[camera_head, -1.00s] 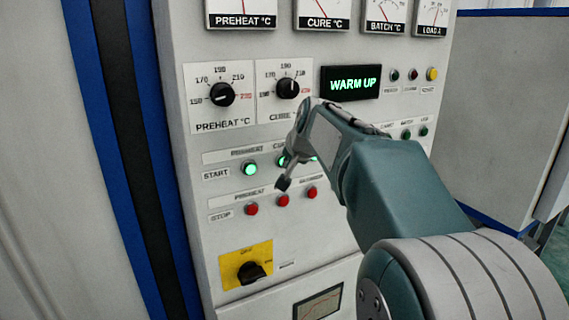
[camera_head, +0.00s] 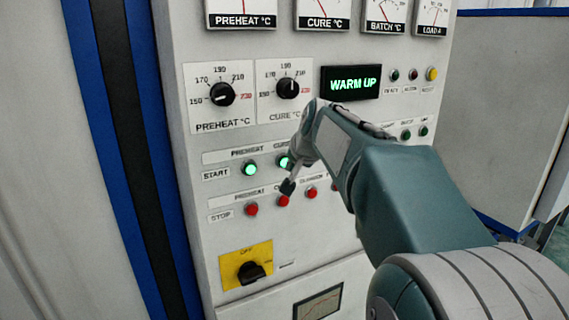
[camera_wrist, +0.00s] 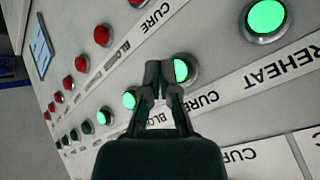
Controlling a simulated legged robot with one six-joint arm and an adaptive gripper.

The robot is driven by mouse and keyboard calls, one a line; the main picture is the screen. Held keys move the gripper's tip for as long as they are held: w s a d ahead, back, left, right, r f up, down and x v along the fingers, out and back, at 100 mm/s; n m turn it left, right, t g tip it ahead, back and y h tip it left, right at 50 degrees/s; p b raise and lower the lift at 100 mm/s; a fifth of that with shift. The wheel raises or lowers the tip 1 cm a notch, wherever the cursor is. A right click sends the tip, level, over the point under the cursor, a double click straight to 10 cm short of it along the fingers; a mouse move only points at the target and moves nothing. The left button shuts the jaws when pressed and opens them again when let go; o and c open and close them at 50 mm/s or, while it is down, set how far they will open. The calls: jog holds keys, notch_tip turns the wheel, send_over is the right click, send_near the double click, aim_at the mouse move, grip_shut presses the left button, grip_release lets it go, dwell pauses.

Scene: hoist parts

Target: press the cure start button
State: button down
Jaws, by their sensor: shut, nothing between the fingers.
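The cure start button (camera_head: 284,161) is the lit green button second from left in the START row, under the CURE label. In the wrist view the cure start button (camera_wrist: 181,70) is lit, beside my fingertips and partly covered on its left. My gripper (camera_head: 288,187) is shut and empty, its tips pointing at the panel just below that button. In the wrist view my gripper (camera_wrist: 158,68) has its tips between the cure and blower buttons. I cannot tell whether the tips touch the panel.
The lit preheat start button (camera_head: 250,169) is to the left. The lit blower button (camera_wrist: 129,99) is in the wrist view. Red stop buttons (camera_head: 252,209) lie below. A display (camera_head: 350,83) reads WARM UP. A yellow-backed rotary switch (camera_head: 250,270) is lower down.

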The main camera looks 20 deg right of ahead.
jog(key=s, duration=0.5)
dwell(0.3)
dwell(0.5)
jog(key=s+a+f+n+g, duration=0.1)
jog(key=s+a+f+n, duration=0.1)
jog(key=s+a+f, duration=0.3)
jog(key=s+a+f+n+g, duration=0.1)
jog(key=s+a+f+n, duration=0.2)
jog(key=s, duration=0.7)
jog(key=s+a+f+n+g, duration=0.1)
jog(key=s+a+f+n, duration=0.2)
jog(key=s+a+f, duration=0.3)
jog(key=shift+s+a+f+y, duration=0.3)
jog(key=shift+s, duration=0.9)
